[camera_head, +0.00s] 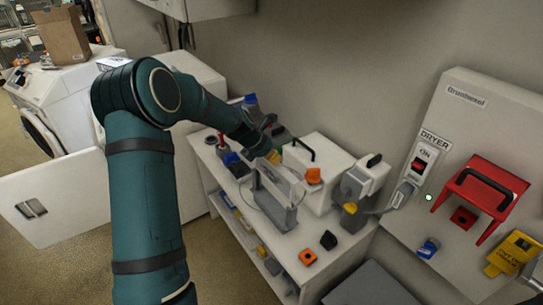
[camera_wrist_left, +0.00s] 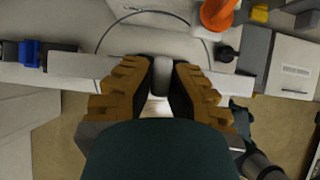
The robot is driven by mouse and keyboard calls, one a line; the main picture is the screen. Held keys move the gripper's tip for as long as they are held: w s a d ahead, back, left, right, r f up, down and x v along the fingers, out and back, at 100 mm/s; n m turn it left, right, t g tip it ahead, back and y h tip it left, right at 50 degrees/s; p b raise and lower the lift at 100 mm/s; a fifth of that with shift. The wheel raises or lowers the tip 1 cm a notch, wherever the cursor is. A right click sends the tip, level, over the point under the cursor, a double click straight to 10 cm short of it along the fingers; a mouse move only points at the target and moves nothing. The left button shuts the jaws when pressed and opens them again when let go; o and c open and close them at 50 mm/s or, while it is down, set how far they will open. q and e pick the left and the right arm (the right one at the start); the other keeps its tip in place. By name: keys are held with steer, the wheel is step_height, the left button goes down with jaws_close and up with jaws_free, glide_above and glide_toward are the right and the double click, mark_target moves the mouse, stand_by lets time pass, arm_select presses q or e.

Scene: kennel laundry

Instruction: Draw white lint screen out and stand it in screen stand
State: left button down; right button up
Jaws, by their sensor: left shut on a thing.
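My left gripper (camera_head: 272,155) reaches over the white bench at the back. In the left wrist view its ribbed yellow-brown fingers (camera_wrist_left: 161,88) are shut on a dark grey grip at the middle of a long white bar, which looks like the top edge of the white lint screen (camera_wrist_left: 75,75). In the head view the white screen (camera_head: 280,180) shows as a pale slanted panel beside the gripper. A grey upright piece, seemingly the screen stand (camera_head: 283,214), is just below it; I cannot tell whether they touch. My right gripper is not in view.
A dryer panel with a red bracket (camera_head: 480,195) is at right. An open white door (camera_head: 60,195) stands left.

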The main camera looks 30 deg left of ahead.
mark_target(272, 181)
arm_select(q)
steer(key=shift+p, duration=0.35)
stand_by(1.0)
steer(key=shift+f+b, duration=3)
steer(key=shift+f, duration=1.3)
steer(key=shift+f+b, duration=0.9)
steer(key=shift+f, duration=0.3)
steer(key=c, duration=1.1)
jaws_free()
steer(key=shift+o, duration=0.2)
steer(key=v, duration=1.2)
steer(key=shift+s, duration=0.1)
